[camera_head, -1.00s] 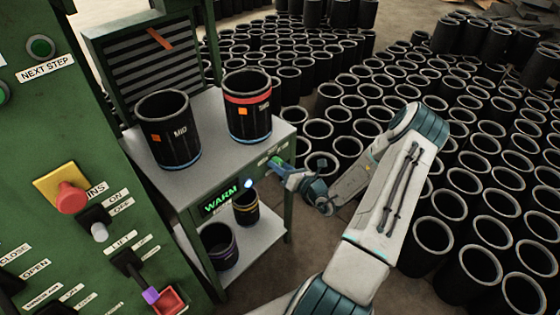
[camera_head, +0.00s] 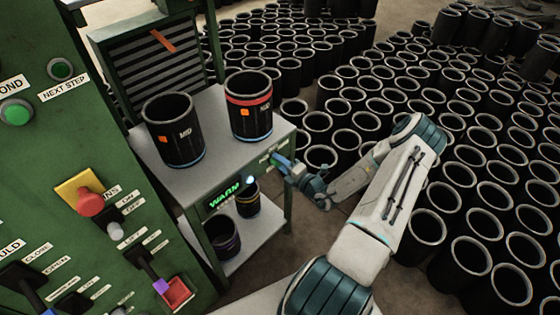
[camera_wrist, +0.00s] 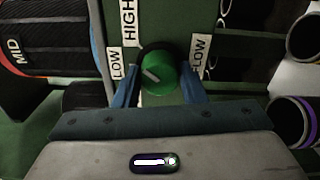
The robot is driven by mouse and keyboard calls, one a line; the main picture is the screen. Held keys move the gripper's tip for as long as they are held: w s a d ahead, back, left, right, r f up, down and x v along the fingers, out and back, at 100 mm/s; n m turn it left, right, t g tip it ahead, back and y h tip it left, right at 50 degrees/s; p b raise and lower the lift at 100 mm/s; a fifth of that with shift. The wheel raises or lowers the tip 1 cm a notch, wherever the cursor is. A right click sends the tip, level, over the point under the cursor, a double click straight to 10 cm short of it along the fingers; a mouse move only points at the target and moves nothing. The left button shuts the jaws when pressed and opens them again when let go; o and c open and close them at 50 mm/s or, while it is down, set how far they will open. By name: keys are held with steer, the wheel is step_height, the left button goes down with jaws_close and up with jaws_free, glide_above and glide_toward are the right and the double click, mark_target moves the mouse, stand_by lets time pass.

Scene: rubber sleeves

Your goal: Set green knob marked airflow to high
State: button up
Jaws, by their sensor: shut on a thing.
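The green knob (camera_wrist: 158,74) sits on a green panel in the wrist view, between the two blue fingers of my gripper (camera_wrist: 160,92). My gripper is shut on it. A pale pointer line on the knob slants toward the upper left. A HIGH label (camera_wrist: 129,20) is above left of the knob. A partly covered label ending in LOW (camera_wrist: 116,68) is at its left, and one reading FLOW or LOW (camera_wrist: 199,52) at its right. In the head view my gripper (camera_head: 281,164) is at the right end of the table's front, and its fingers largely hide the knob.
A green WARM display (camera_head: 225,194) is left of my gripper. A control panel (camera_head: 75,140) stands at left. Many black sleeves (camera_head: 420,150) crowd the floor at right.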

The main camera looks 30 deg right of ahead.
steer(key=shift+m, duration=0.6)
steer(key=o, duration=1)
steer(key=shift+s, duration=0.1)
steer(key=b+v, duration=0.1)
steer(key=v, duration=1.2)
steer(key=shift+s+d, duration=0.1)
steer(key=shift+s, duration=0.2)
